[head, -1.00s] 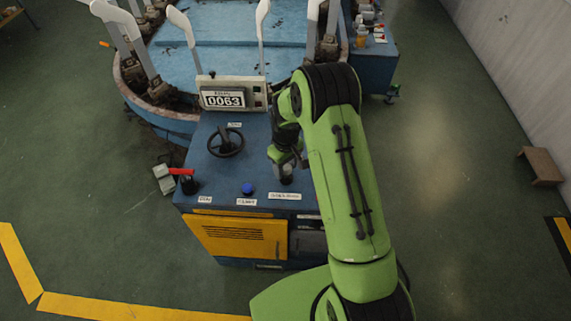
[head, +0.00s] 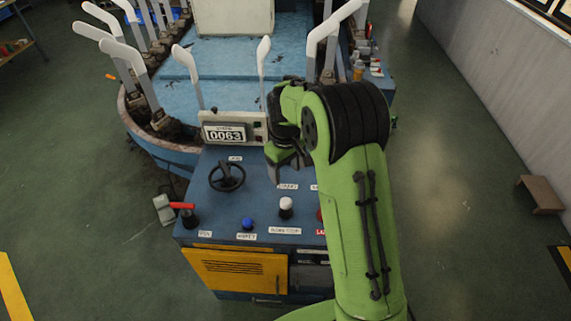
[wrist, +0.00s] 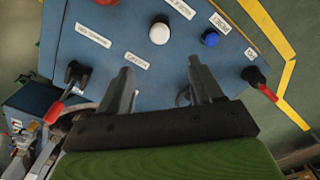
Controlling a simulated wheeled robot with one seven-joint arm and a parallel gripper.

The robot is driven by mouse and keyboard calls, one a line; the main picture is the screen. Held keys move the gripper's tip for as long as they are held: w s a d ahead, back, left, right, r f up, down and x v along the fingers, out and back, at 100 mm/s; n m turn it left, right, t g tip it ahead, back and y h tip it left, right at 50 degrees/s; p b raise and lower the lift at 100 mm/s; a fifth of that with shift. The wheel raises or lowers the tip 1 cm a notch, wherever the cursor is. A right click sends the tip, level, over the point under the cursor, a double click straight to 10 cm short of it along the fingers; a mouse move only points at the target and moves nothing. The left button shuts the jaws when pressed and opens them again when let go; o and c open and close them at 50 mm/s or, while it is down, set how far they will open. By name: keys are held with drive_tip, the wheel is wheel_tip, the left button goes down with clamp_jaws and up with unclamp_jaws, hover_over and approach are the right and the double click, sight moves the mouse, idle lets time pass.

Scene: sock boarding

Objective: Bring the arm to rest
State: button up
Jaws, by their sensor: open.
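My green arm reaches over the blue control console (head: 208,229) from the lower right in the head view. My gripper (head: 285,172) hangs above the console top, beside the counter box; its fingers are partly hidden by the wrist. In the wrist view my gripper (wrist: 161,78) shows two separate fingers with nothing between them. A white knob (head: 286,206) stands in front of it, apart from the fingers; it also shows in the wrist view (wrist: 159,33).
The console carries a handwheel (head: 227,177), a blue button (head: 248,224), a red-handled lever (head: 187,213) and a counter box reading 0063 (head: 229,131). Behind is a round blue machine with several white sock boards (head: 186,62).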

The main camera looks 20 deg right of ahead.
drive_tip(key=shift+r, duration=0.65)
drive_tip(key=s+r+m+t, duration=0.3)
drive_tip(key=s+r, duration=1)
drive_tip(key=r, duration=0.1)
drive_tip(key=s+m+t, duration=0.2)
drive_tip(key=s, duration=1.2)
drive_tip(key=shift+d+r+t, duration=0.15)
drive_tip(key=shift+r+t, duration=0.1)
drive_tip(key=shift+t, duration=0.05)
drive_tip(key=shift+s, duration=0.15)
